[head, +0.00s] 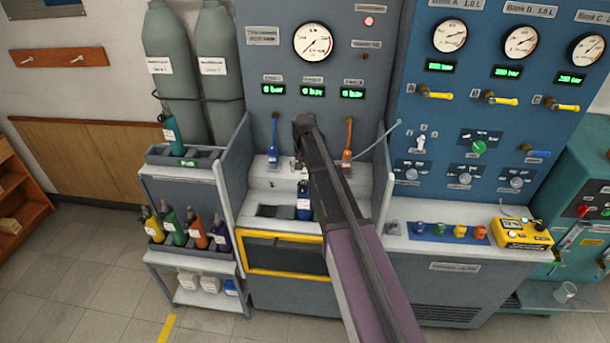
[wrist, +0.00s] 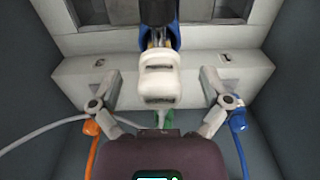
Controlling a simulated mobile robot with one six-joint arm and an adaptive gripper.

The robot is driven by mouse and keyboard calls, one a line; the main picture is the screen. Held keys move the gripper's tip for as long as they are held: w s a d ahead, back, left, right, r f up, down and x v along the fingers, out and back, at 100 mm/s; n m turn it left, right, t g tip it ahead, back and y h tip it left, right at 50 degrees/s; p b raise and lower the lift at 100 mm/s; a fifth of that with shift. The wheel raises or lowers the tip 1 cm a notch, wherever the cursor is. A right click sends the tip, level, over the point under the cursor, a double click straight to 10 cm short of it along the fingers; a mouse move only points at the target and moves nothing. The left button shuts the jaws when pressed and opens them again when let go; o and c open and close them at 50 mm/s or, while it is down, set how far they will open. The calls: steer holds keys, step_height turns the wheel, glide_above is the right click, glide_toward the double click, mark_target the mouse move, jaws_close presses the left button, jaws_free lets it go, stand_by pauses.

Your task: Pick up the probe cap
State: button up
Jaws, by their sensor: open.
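A white, rounded block (wrist: 158,78), which may be the probe cap, sits at the top of a dark cylinder with a blue collar (wrist: 127,42) in the wrist view. The blue-labelled cylinder (head: 304,208) stands in the grey bench bay in the head view, partly behind my arm. My gripper (wrist: 159,84) is open, with one finger on each side of the white block and a visible gap to both. In the head view my gripper (head: 303,128) is dark and small above the bay; my arm hides part of the area, so the block is not clear there.
An orange connector (head: 347,155) and a blue connector (head: 273,154) hang on hoses beside my gripper. A green one (wrist: 163,117) is partly hidden behind the white block. Grey side walls (head: 236,170) enclose the bay. Coloured knobs or caps (head: 420,228) line the right console.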

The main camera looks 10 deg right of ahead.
steer(key=shift+f, duration=0.15)
stand_by(0.5)
jaws_close()
stand_by(0.4)
step_height(320, 180, up, 3)
steer(key=p, duration=0.3)
steer(key=s+r+p, duration=0.2)
steer(key=s, duration=1.4)
steer(key=shift+f, duration=0.1)
